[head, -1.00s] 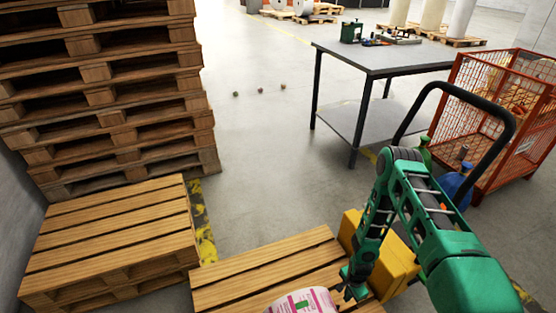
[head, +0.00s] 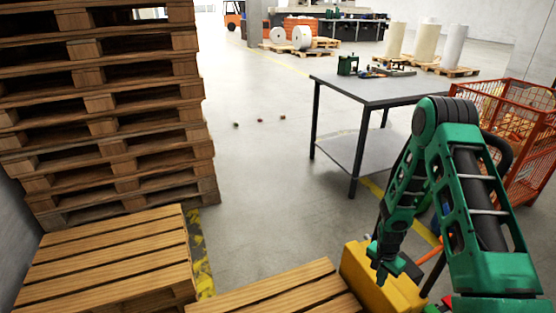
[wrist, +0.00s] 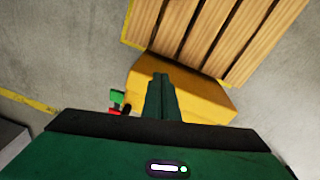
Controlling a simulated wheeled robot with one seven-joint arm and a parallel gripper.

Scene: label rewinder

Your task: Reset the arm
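My green arm is folded upward at the right of the head view. My gripper (head: 380,281) points down over a yellow box (head: 372,290). In the wrist view my gripper's two fingers (wrist: 160,78) lie together, shut with nothing between them. The yellow box shows behind them in the wrist view (wrist: 195,100). I cannot tell whether the fingertips touch the box.
A wooden pallet (head: 275,293) lies beside the box, its slats bare where seen. A tall pallet stack (head: 110,120) and a lower one (head: 110,262) stand left. A grey table (head: 385,90) and red mesh cage (head: 520,130) stand beyond. Open floor lies mid-view.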

